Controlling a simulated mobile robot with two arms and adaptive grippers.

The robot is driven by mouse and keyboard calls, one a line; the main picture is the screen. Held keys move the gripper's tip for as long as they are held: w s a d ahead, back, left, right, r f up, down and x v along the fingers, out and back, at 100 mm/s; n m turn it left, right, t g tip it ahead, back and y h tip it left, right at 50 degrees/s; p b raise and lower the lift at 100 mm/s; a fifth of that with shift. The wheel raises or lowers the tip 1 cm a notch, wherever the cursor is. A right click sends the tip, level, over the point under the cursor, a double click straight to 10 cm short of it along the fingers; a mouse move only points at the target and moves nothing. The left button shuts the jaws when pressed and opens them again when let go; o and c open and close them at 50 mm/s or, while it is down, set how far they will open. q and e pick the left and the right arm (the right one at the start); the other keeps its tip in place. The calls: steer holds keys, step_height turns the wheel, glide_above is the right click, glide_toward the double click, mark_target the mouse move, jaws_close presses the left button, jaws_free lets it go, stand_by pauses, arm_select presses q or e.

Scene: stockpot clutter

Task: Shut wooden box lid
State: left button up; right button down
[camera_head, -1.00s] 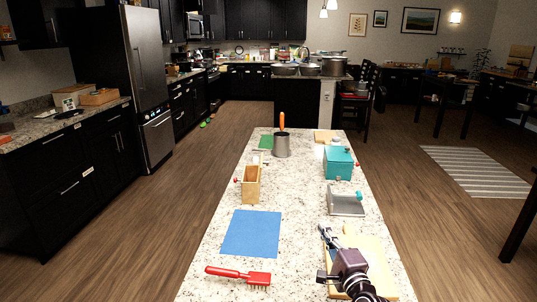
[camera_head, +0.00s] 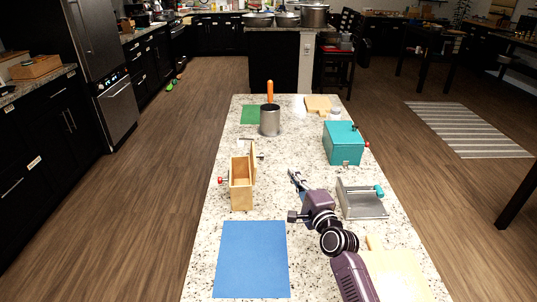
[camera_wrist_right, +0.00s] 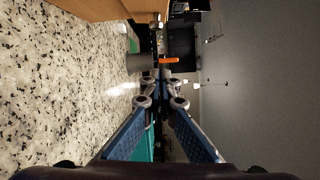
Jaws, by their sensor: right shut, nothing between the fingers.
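The wooden box (camera_head: 241,197) stands upright on the granite counter, left of centre in the head view. Its lid (camera_head: 253,163) appears to stand up, open, along the box's right side. Brown wood, likely this box (camera_wrist_right: 95,8), fills the top left edge of the right wrist view. My right gripper (camera_head: 293,174) is to the right of the box, apart from it, just above the counter and pointing away from me. Its fingertips (camera_wrist_right: 163,75) are together and empty in the wrist view. My left gripper is not in view.
A teal box (camera_head: 344,145) and a grey metal stand (camera_head: 362,202) are right of my gripper. A metal pot (camera_head: 270,121) with an orange handle stands beyond. A blue mat (camera_head: 251,258) lies in front. The counter (camera_head: 284,150) between wooden and teal boxes is clear.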

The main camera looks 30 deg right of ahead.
steer(key=w+a+p, duration=0.1)
steer(key=w+a, duration=0.1)
steer(key=w, duration=0.8)
steer(key=shift+a+r, duration=0.35)
steer(key=shift+r, duration=0.1)
